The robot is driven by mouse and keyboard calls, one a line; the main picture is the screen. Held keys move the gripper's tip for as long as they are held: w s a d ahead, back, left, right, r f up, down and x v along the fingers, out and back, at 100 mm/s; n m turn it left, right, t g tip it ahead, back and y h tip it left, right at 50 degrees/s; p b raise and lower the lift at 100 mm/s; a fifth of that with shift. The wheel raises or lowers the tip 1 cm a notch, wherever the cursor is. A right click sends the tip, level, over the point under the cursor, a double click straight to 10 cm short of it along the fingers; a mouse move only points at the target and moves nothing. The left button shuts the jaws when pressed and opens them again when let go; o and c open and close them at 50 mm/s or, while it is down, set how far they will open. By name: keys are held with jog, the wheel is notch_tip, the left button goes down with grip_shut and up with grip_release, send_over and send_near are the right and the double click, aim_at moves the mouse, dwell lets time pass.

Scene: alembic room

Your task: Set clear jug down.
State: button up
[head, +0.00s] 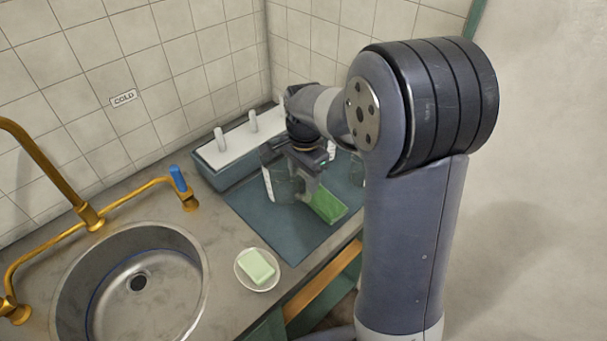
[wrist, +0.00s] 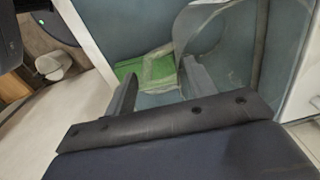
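The clear jug (head: 283,184) is at my gripper (head: 306,176), over the teal mat (head: 262,222). In the wrist view the jug (wrist: 222,32) is large and see-through at the upper right. My gripper (wrist: 163,86) has its two fingers spaced apart, with a clear part of the jug, seemingly its handle, between them. The jug looks upright in the head view. Whether its base touches the mat is hard to tell. A green block (head: 327,206) shows on the mat beside and below the gripper, and also in the wrist view (wrist: 128,70).
A white-topped rack with pegs (head: 235,142) stands behind the mat against the tiled wall. A soap dish with green soap (head: 257,269) is in front of the mat. The sink (head: 135,285) and brass taps are at left. Another clear vessel (head: 357,170) is partly hidden by my arm.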

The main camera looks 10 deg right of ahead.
jog(key=o, duration=0.3)
jog(key=shift+r, duration=0.1)
notch_tip(320, 180, up, 12)
jog(key=shift+s+d+r, duration=0.1)
jog(key=shift+s, duration=0.05)
dwell(0.3)
notch_tip(320, 180, down, 12)
jog(key=shift+w+r, duration=0.15)
jog(key=shift+w, duration=0.1)
jog(key=shift+r, duration=1.2)
